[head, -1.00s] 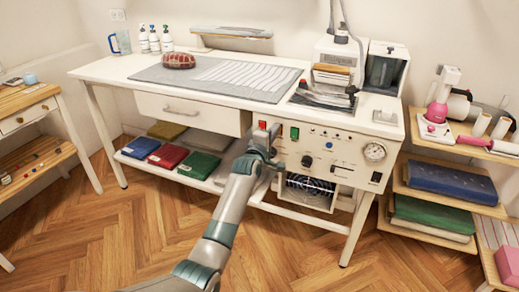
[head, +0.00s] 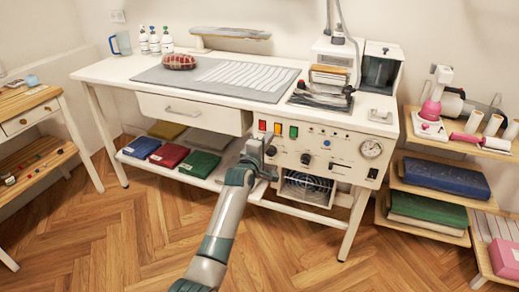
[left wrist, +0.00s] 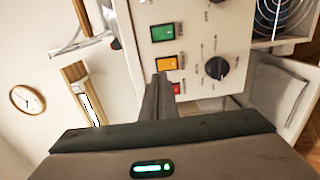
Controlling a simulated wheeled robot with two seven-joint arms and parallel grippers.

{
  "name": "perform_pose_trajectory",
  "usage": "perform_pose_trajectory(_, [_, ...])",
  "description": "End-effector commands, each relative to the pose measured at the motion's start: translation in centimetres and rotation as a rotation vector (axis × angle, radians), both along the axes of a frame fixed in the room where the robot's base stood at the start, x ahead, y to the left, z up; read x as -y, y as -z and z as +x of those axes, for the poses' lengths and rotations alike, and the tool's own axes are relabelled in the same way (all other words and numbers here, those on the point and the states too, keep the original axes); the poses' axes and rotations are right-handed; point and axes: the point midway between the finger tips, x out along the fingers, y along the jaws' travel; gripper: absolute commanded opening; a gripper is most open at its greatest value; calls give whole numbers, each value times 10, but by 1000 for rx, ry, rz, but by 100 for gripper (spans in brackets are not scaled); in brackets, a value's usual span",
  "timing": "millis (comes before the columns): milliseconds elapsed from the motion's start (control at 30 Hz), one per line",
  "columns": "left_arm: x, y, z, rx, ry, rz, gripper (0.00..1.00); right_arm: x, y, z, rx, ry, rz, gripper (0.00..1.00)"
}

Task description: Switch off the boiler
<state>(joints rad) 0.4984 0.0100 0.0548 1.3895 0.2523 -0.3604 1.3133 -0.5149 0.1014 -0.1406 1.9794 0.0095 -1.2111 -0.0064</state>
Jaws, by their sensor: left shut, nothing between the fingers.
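The boiler's control panel (head: 325,150) is on the front of the white ironing table. It has a red-orange switch (head: 262,125) at left, an orange one (head: 277,128) in the middle and a green one (head: 293,131) at right. In the left wrist view the green switch (left wrist: 163,32) and orange switch (left wrist: 166,64) show clearly. The red switch (left wrist: 177,88) is partly hidden behind my fingers. My left gripper (head: 256,143) is shut and empty, just below the red switch. It also shows in the wrist view (left wrist: 162,80). I cannot tell whether it touches the panel. My right gripper is not in view.
A black knob (head: 306,159) and a gauge (head: 371,149) are on the panel. An iron (head: 322,95) rests on the tabletop above. Folded cloths (head: 199,164) lie on the lower shelf. Shelves stand at right. The floor in front is clear.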

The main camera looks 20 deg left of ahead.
Motion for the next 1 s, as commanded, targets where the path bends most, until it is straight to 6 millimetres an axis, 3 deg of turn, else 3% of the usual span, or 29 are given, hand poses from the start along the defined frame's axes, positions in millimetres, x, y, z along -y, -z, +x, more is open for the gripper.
perform_pose_trajectory(300, [-2, -3, -48, -1, 0, -2, 0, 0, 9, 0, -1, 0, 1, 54])
perform_pose_trajectory(500, [-2, -5, -68, -1, 0, -2, 0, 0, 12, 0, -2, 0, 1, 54])
perform_pose_trajectory(1000, [-3, -6, -74, -1, 0, -1, 0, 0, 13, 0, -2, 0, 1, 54])
